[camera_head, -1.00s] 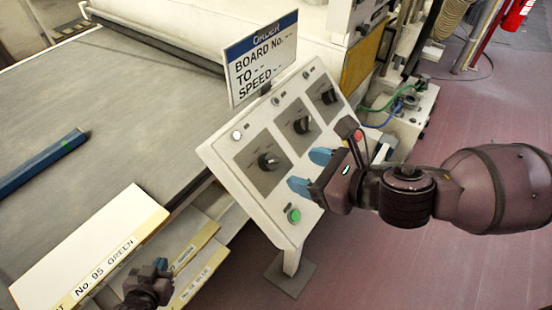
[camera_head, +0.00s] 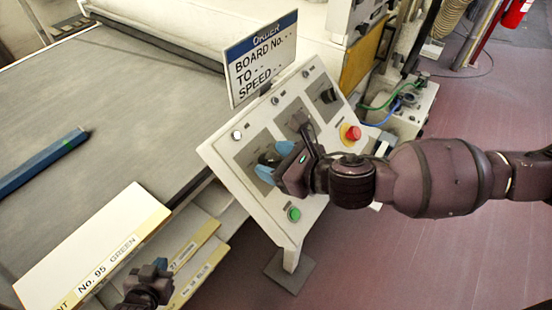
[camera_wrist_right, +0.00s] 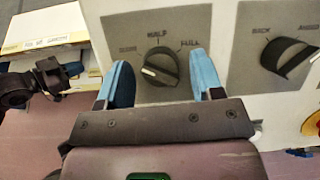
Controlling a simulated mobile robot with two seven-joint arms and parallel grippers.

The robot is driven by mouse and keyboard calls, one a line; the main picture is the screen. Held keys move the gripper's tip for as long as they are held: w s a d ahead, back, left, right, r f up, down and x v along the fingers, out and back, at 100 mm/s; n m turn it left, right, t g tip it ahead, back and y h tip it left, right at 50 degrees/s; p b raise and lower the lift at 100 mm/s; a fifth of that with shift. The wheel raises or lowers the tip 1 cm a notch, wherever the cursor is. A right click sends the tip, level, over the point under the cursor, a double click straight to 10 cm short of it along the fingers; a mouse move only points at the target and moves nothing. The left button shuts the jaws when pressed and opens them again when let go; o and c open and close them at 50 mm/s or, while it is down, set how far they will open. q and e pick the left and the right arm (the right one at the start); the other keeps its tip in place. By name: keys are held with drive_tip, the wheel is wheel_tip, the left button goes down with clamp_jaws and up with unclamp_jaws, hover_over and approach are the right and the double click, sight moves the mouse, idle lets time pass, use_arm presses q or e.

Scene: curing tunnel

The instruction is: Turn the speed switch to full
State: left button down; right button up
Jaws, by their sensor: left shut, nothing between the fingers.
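The speed switch is a black knob on a grey plate marked HALF and FULL, in the right wrist view (camera_wrist_right: 160,68). A third label at its left is blurred. A white mark on the knob shows at its left side, toward that label. My right gripper (camera_head: 275,162) is open, with its blue fingertips on either side of the knob; I cannot tell whether they touch it. In the head view the gripper mostly hides the knob. My left gripper (camera_head: 158,268) is shut and empty, low at the left near the board stack.
The sloped panel (camera_head: 225,160) carries two more black knobs, the far one (camera_head: 328,95) clear, a green button (camera_head: 294,214) and a red stop button (camera_head: 350,133). An order sign (camera_head: 262,60) stands behind it. Labelled boards (camera_head: 100,240) are stacked at the left.

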drive_tip(key=c, duration=0.8)
drive_tip(key=shift+m, duration=0.5)
drive_tip(key=m+h, duration=0.1)
drive_tip(key=m, duration=0.1)
drive_tip(key=m+t+h, duration=0.1)
drive_tip(key=m, duration=0.2)
drive_tip(key=shift+a+m, duration=0.15)
drive_tip(key=shift+m, duration=0.15)
drive_tip(key=m+h, duration=0.1)
drive_tip(key=m, duration=0.1)
drive_tip(key=m+h, duration=0.1)
drive_tip(key=m, duration=0.2)
drive_tip(key=shift+r+t, duration=0.1)
drive_tip(key=shift+t, duration=0.2)
drive_tip(key=m+h, duration=0.1)
drive_tip(key=m, duration=0.3)
drive_tip(key=shift+a+h, duration=0.1)
drive_tip(key=shift+h, duration=0.3)
drive_tip(key=m+g+h, duration=0.1)
drive_tip(key=m, duration=0.2)
drive_tip(key=shift+r+m, duration=0.1)
drive_tip(key=shift+m, duration=0.3)
drive_tip(key=m+g, duration=0.1)
drive_tip(key=m, duration=0.2)
drive_tip(key=m+g+h, duration=0.1)
drive_tip(key=m, duration=0.1)
drive_tip(key=shift+m, duration=0.4)
